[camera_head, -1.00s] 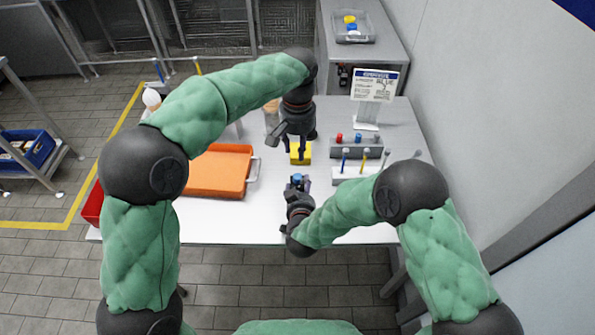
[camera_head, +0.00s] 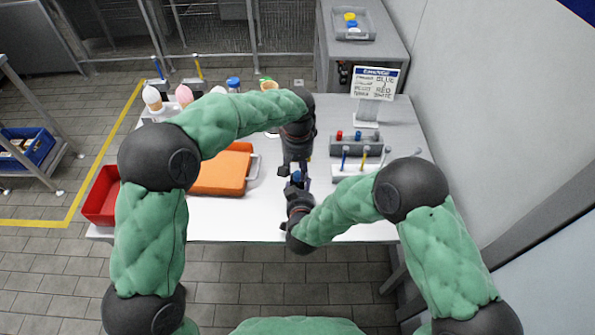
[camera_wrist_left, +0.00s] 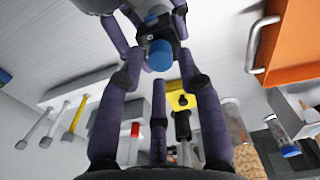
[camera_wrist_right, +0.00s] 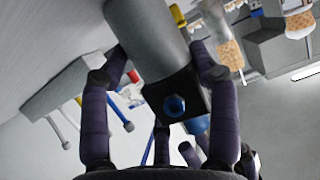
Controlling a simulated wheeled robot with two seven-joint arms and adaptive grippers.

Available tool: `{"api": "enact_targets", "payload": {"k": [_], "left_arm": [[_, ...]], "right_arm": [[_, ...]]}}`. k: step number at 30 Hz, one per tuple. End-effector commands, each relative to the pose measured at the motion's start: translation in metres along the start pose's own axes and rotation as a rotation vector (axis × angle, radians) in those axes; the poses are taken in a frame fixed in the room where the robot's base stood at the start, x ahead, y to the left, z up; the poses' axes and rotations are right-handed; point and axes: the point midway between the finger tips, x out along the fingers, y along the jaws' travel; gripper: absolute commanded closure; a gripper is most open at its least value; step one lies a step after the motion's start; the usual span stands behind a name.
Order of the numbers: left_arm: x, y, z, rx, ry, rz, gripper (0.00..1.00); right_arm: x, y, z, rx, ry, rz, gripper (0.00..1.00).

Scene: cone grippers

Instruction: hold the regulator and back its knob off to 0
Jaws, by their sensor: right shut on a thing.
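The regulator shows in the right wrist view as a grey cylinder (camera_wrist_right: 150,40) with a black block and a blue-ringed port (camera_wrist_right: 175,105). My right gripper (camera_head: 298,190) is shut on it near the table's front edge. The regulator's blue knob (camera_head: 297,176) points up; it also shows in the left wrist view (camera_wrist_left: 160,54). My left gripper (camera_head: 299,166) is just above the knob, pointing down. In the left wrist view its fingers (camera_wrist_left: 160,68) are spread on either side of the knob, with no clear contact. The knob's marking cannot be read.
An orange tray (camera_head: 222,174) lies left of the grippers. A rack with colored pegs (camera_head: 357,147) and a white holder with upright tools (camera_head: 345,171) stand to the right, before a sign (camera_head: 376,84). A yellow block (camera_wrist_left: 181,100) is behind the knob. A red bin (camera_head: 101,200) is far left.

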Motion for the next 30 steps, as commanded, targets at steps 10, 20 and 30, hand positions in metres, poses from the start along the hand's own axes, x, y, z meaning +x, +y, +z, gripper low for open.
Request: {"api": "enact_targets", "payload": {"k": [10, 20, 30], "left_arm": [[0.020, 0.000, 0.000, -0.001, 0.000, 0.000, 0.64], [0.020, 0.000, 0.000, 0.000, 0.000, 0.000, 1.00], [0.019, 0.000, 0.000, 0.101, -0.001, 0.000, 1.00]], "right_arm": [[0.000, 0.000, 0.001, 0.000, -0.002, 0.000, 0.80], [0.000, 0.000, 0.001, 0.000, -0.002, 0.000, 0.80], [0.000, 0.000, 0.001, 0.000, -0.001, 0.000, 0.80]]}}
